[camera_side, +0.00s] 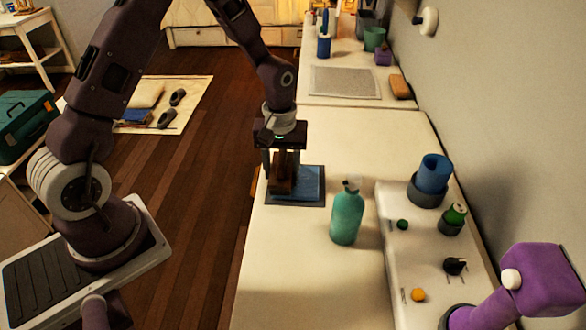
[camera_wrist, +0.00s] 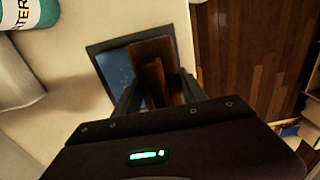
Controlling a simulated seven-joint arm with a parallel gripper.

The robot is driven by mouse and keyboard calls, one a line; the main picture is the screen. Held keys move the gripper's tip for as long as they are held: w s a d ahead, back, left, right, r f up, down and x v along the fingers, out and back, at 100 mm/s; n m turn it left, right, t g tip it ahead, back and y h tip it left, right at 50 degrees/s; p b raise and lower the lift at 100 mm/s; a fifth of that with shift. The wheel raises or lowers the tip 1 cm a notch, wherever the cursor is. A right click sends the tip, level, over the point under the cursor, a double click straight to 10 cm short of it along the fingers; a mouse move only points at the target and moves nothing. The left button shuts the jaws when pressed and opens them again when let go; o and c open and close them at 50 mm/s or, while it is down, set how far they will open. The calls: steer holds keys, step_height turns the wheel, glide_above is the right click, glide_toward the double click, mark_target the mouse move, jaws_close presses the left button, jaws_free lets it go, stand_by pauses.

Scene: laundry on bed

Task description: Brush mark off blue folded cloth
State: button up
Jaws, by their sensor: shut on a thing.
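The blue folded cloth (camera_side: 312,183) lies on a dark square mat (camera_side: 297,203) near the left edge of the white surface. It also shows in the wrist view (camera_wrist: 116,66), partly covered. My gripper (camera_side: 281,172) points down over the left part of the cloth. It is shut on a brown wooden brush (camera_side: 283,181), which also shows between the fingers in the wrist view (camera_wrist: 153,72). The brush is at or just above the cloth; I cannot tell if it touches. A few pale specks show on the cloth in the wrist view; the mark is not clear.
A teal bottle (camera_side: 347,214) stands just right of the mat. A raised white shelf farther right holds a blue cup (camera_side: 433,174), a green bottle (camera_side: 454,217) and small items. A purple lamp-like object (camera_side: 540,280) is at front right. The front white surface is clear.

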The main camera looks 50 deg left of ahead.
mark_target(310, 180)
steer(key=shift+w+d, duration=2.4)
steer(key=shift+s+a, duration=2.5)
steer(key=shift+w+r, duration=0.1)
steer(key=shift+r, duration=4)
steer(key=shift+d, duration=0.1)
